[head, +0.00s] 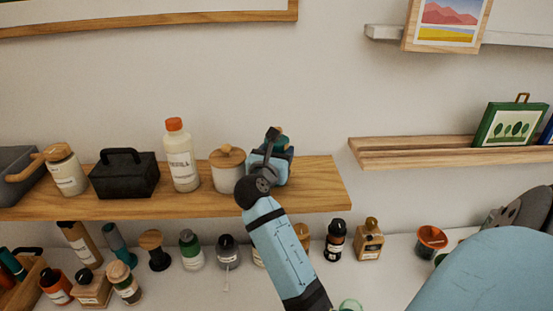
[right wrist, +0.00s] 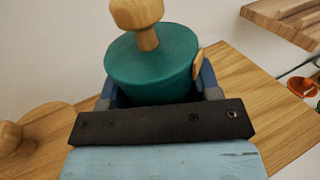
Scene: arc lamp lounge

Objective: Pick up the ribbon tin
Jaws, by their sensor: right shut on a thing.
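The ribbon tin appears to be the round teal tin (right wrist: 150,62) with a wooden knob on its lid, large in the right wrist view. In the head view only a little of it (head: 281,144) shows behind my right gripper (head: 272,160), at the right part of the wooden shelf. My right gripper is shut on the tin, with one finger on each side of it. Its lower part is hidden, so I cannot tell whether it touches the shelf. My left gripper is not in view.
On the wooden shelf (head: 325,185), a pale jar (head: 226,174) with a wooden lid stands just left of the gripper. Further left are an orange-capped bottle (head: 181,160) and a black box (head: 125,178). Several bottles stand below. The shelf's right end is clear.

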